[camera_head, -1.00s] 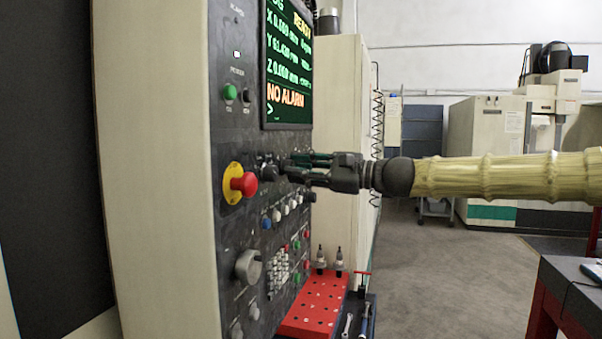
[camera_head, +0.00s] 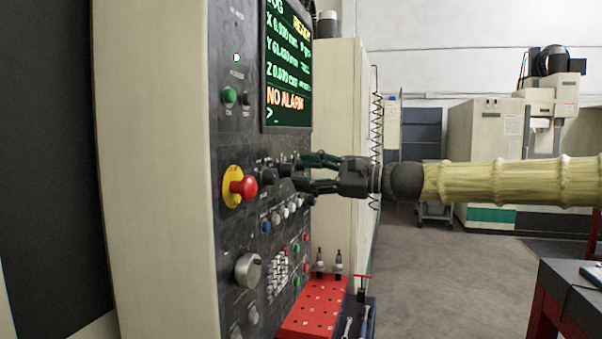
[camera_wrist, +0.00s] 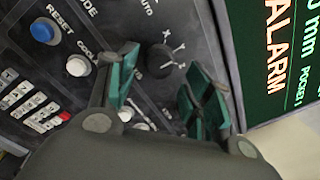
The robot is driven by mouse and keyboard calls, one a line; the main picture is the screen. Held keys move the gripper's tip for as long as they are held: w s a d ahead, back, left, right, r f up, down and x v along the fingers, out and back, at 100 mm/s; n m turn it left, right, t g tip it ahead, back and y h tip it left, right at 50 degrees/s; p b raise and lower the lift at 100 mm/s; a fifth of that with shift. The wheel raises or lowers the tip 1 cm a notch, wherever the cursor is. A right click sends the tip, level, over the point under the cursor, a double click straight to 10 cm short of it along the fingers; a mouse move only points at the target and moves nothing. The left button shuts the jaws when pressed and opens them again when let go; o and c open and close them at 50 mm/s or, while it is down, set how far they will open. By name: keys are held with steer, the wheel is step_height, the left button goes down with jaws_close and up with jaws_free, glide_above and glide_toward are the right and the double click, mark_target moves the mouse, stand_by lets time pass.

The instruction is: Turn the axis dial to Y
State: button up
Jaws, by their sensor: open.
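The axis dial (camera_wrist: 159,60) is a round black knob on the dark control panel, with white letters beside it in the wrist view. I cannot make out which letter it points to. My gripper (camera_wrist: 165,92) is open, with one green-padded finger on each side of the dial's line and nothing held. In the head view my gripper (camera_head: 304,171) reaches in from the right, its fingertips close to the panel by the black knobs. The dial is hard to single out there, and contact cannot be told.
A red emergency stop (camera_head: 243,187) on a yellow ring sits left of my gripper. The screen (camera_head: 287,65) reads NO ALARM above. A blue reset button (camera_wrist: 42,31), a large grey knob (camera_head: 248,269) and a red tool rack (camera_head: 312,308) lie nearby.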

steer(key=v, duration=1)
steer(key=shift+f, duration=0.1)
